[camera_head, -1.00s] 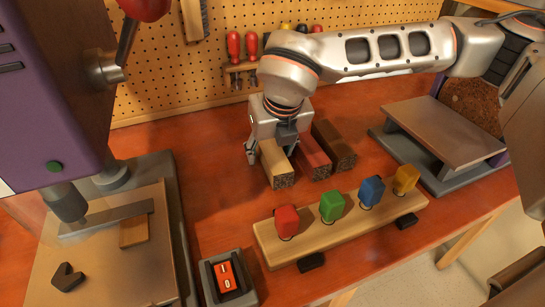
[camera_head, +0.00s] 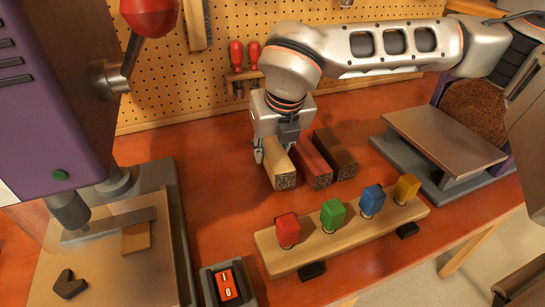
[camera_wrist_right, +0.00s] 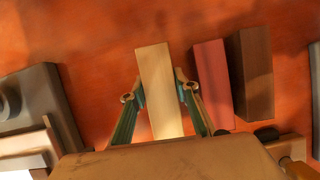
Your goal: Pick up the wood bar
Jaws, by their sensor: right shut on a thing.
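Three wood bars lie side by side on the orange-red bench: a pale one (camera_head: 281,172), a reddish one (camera_head: 313,165) and a dark brown one (camera_head: 338,158). My right gripper (camera_head: 274,152) reaches down over the pale bar and is shut on it, one finger on each long side. In the right wrist view the pale bar (camera_wrist_right: 155,75) stands between the fingertips (camera_wrist_right: 157,90), with the reddish bar (camera_wrist_right: 212,82) and the brown bar (camera_wrist_right: 250,78) to the right. The pale bar appears to rest on the bench. My left gripper is out of view.
A wooden strip (camera_head: 346,239) with red, green, blue and yellow blocks lies in front. A purple drill press (camera_head: 50,110) stands left, a red switch box (camera_head: 226,283) near the front. A grey sanding table (camera_head: 445,138) stands right; a pegboard (camera_head: 350,50) is behind.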

